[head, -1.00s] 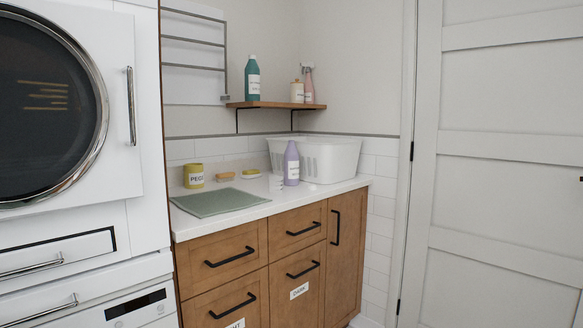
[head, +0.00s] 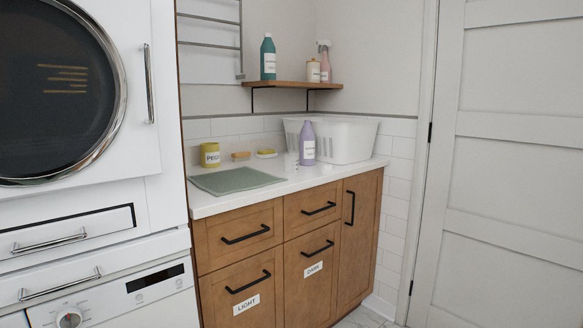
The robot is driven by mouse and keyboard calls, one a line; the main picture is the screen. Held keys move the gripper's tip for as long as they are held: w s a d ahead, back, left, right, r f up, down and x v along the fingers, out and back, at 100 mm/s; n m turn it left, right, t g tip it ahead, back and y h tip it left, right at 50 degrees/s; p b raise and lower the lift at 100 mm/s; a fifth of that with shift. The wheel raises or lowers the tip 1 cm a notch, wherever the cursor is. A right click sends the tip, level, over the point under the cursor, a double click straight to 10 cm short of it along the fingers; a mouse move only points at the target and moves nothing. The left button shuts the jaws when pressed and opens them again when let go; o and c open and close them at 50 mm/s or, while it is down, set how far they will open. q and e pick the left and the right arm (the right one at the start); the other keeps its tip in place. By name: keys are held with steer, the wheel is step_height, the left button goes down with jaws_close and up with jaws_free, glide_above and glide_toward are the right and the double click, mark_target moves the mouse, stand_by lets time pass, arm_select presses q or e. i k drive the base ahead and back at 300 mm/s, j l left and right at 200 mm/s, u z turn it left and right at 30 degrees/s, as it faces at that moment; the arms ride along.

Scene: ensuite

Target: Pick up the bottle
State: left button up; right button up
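A purple bottle (head: 307,145) with a white label stands upright on the white counter (head: 300,180), in front of a white basket. A teal bottle (head: 268,58) with a white label stands on the wooden wall shelf above. A pink spray bottle (head: 325,64) stands at the right end of that shelf. The frames do not show which bottle is meant. Neither of my grippers is in view.
A white basket (head: 352,142) fills the counter's back right corner. A yellow pegs tin (head: 210,155), a brush (head: 241,156), a yellow dish (head: 267,154) and a green mat (head: 235,181) lie left of the purple bottle. Stacked white machines (head: 150,185) stand left; a door (head: 510,160) is right.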

mark_target(307, 135)
steer(key=i+l+u, duration=0.15)
steer(key=u, duration=0.3)
steer(key=i+l+u, duration=0.1)
steer(key=u, duration=0.3)
steer(key=i+l+u, duration=0.15)
steer(key=l, duration=0.2)
steer(key=i+l+u, duration=0.15)
steer(key=l, duration=0.2)
steer(key=l+u, duration=0.15)
steer(key=l, duration=0.2)
